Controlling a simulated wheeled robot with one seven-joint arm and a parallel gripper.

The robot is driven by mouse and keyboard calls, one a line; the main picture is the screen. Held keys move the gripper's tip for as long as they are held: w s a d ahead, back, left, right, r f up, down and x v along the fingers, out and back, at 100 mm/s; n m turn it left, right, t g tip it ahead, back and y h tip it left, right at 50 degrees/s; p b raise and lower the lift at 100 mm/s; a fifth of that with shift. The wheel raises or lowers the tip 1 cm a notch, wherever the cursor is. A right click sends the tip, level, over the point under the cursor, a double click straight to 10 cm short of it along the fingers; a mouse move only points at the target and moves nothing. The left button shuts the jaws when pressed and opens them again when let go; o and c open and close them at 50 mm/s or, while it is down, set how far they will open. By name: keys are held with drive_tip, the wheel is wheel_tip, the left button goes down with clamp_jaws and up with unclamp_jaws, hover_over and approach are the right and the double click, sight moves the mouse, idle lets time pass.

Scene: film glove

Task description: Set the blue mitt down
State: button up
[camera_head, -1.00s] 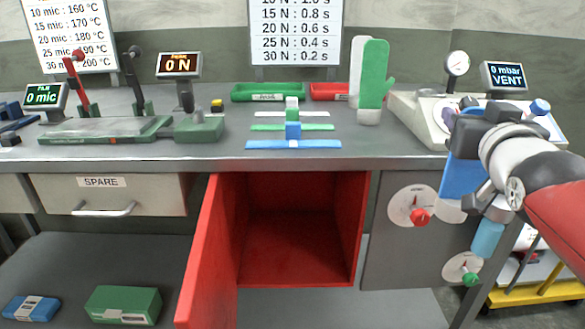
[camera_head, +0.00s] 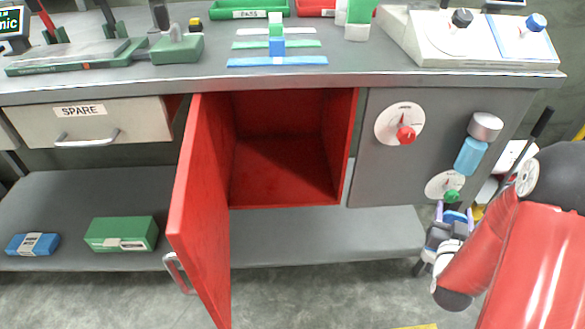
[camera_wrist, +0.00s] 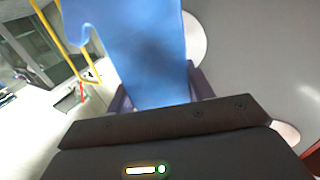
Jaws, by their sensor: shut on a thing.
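The blue mitt (camera_wrist: 145,50) hangs between the fingers of my gripper (camera_wrist: 160,95) in the wrist view, with its cuff held and the rest reaching away from the jaws. In the head view only a small blue part of the mitt (camera_head: 457,217) shows at my gripper (camera_head: 450,226), which is shut on it. My gripper is low at the right, below the green knob and near the right end of the bench. My arm hides much of that area. A white and green mitt (camera_head: 359,16) stands on the bench, cut off by the top edge.
The red cabinet (camera_head: 290,172) is open and empty, its door (camera_head: 196,205) swung out toward me. The lower shelf (camera_head: 330,235) holds a green box (camera_head: 121,233) and a blue pack (camera_head: 32,245) at left; its middle and right are clear. A blue bottle (camera_head: 470,152) is beside the dials.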

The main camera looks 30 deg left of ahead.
drive_tip(key=w+d+f+h, duration=0.1)
drive_tip(key=d+f, duration=0.2)
drive_tip(key=f, duration=0.7)
drive_tip(key=shift+w+f+m, duration=0.2)
drive_tip(key=shift+m, duration=0.2)
drive_tip(key=shift+r, duration=0.1)
